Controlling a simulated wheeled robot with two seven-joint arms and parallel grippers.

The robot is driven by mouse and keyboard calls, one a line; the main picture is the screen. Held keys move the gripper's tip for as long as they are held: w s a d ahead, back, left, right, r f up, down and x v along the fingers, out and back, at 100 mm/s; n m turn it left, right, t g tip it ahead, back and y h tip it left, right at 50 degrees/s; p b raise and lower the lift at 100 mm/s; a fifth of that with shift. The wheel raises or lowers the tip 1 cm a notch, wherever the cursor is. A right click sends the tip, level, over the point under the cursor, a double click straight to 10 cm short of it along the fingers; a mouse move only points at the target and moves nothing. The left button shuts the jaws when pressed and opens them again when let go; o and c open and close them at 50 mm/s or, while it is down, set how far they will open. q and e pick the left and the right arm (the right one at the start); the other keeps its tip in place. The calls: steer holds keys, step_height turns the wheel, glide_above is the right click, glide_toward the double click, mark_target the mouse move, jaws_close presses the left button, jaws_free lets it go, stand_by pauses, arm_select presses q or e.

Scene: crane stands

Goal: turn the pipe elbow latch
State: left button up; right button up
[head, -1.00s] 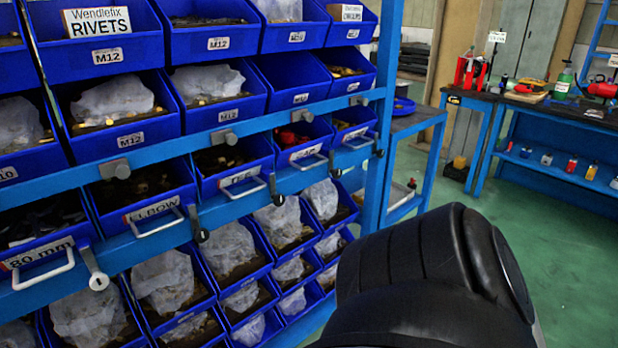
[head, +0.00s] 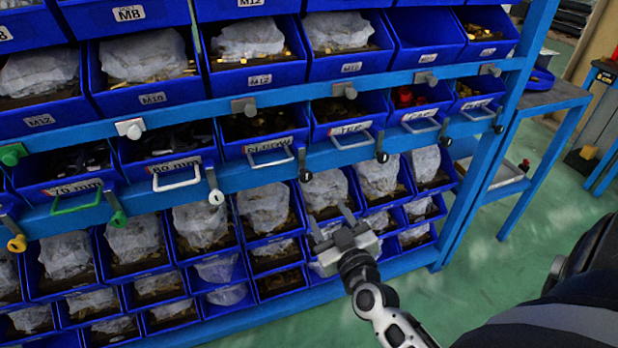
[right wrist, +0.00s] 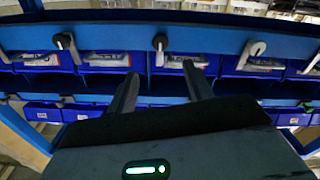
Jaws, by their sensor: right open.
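The pipe elbow bin (head: 232,153), labelled ELBOW, sits in the middle row of the blue rack in the head view, with a pale wire handle. The latch (head: 305,175) by its lower right corner is a short lever with a dark knob, hanging down. My right gripper (head: 329,216) is open and empty. In the head view it appears below and slightly right of that latch, apart from it. In the right wrist view its two fingers (right wrist: 160,90) point toward the rack. A latch (right wrist: 160,45) shows between and beyond them; I cannot tell which bin it belongs to. My left gripper is out of view.
Neighbouring latches sit close by: a white one (head: 216,197) to the left and a dark one (head: 383,157) to the right. Bins with bagged parts fill the rack below. A blue side table (head: 530,107) stands right of the rack, with open green floor (head: 500,270) before it.

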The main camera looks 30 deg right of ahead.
mark_target(307, 178)
steer(key=x, duration=1.2)
steer(key=shift+w+b, duration=0.3)
steer(key=shift+w, duration=0.05)
steer(key=c, duration=1)
